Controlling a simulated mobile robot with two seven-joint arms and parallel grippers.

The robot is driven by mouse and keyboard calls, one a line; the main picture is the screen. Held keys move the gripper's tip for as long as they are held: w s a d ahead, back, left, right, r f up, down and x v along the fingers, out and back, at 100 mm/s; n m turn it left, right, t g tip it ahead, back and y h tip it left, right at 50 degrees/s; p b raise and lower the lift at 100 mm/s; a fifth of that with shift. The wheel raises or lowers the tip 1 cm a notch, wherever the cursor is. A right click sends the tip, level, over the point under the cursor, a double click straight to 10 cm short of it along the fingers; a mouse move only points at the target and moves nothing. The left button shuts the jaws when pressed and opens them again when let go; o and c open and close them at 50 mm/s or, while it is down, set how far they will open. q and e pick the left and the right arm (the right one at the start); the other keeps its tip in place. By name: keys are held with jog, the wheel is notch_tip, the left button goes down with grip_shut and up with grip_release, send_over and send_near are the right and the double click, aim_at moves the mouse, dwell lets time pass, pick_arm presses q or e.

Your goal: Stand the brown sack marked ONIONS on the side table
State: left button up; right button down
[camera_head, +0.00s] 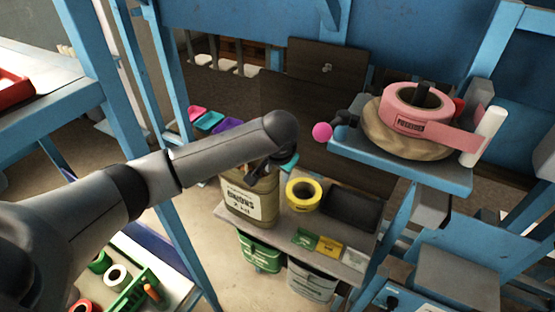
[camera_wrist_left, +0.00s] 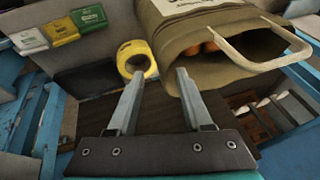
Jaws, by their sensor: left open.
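The brown sack (camera_head: 248,203) marked ONIONS stands upright on the left end of a low grey-topped shelf (camera_head: 282,226). In the left wrist view the sack (camera_wrist_left: 195,22) has an open mouth, with round orange-brown contents partly showing inside. Its pale loop handle (camera_wrist_left: 262,62) sticks out over the mouth. My left gripper (camera_wrist_left: 154,78) is open and empty, its right fingertip close to the sack's rim; I cannot tell whether they touch. In the head view my left arm hides part of the sack's top. My right gripper is out of view.
A yellow tape roll (camera_head: 303,194) and a dark tray (camera_head: 350,210) sit beside the sack. Small green, yellow and white packets (camera_head: 326,246) lie at the front. A blue stand (camera_head: 400,166) with a pink roll is at right.

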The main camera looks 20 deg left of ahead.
pick_arm(q)
jog(key=p+v, duration=0.1)
jog(key=v, duration=0.9)
